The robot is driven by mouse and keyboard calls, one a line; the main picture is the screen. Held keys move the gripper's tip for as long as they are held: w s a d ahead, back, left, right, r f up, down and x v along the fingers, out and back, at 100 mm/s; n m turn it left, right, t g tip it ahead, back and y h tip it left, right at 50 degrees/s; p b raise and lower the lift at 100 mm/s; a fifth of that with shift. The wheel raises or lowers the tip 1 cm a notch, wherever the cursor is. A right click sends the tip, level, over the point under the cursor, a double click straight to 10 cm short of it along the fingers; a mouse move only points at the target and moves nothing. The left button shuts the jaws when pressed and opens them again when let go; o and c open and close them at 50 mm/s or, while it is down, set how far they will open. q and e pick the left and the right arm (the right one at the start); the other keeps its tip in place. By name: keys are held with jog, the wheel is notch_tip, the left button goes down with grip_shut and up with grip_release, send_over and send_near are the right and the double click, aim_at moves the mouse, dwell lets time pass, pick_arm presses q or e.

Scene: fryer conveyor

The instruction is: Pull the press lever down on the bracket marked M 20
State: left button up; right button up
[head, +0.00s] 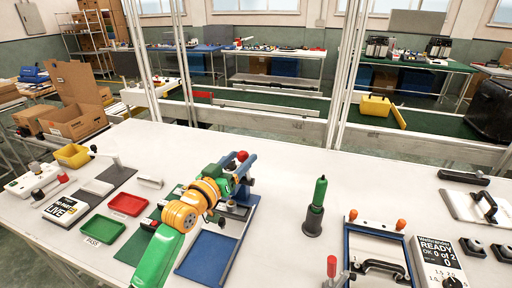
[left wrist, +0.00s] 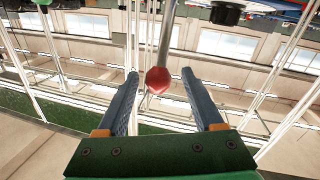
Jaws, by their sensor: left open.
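The press lever's red ball knob (head: 242,156) shows at the far end of my left gripper (head: 237,168) in the head view. In the left wrist view the red knob (left wrist: 158,80) appears between the two blue fingers of the left gripper (left wrist: 160,76), with clear gaps at both sides. A grey rod (left wrist: 167,35) runs up from the knob in that view. The left gripper is open. My arm hides most of the press, which stands on a blue base plate (head: 208,256). No M 20 marking is legible. The right gripper is out of view.
A green tray (head: 102,228), a red tray (head: 127,204) and a LIVE display box (head: 65,210) lie left of my arm. A green-handled tool (head: 318,193) stands upright to the right. A blue-framed fixture (head: 348,250) and a READY counter box (head: 437,262) are farther right.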

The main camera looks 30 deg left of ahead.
pick_arm(q)
jog(key=shift+w+r+p, duration=0.35)
jog(key=shift+w+r, duration=0.1)
jog(key=shift+w, duration=0.35)
jog(key=w, duration=0.3)
jog(key=shift+w+f, duration=0.2)
jog(key=shift+f, duration=0.2)
jog(key=shift+s, duration=0.1)
jog(key=shift+s+r, duration=0.1)
jog(key=shift+c, duration=1.4)
grip_shut()
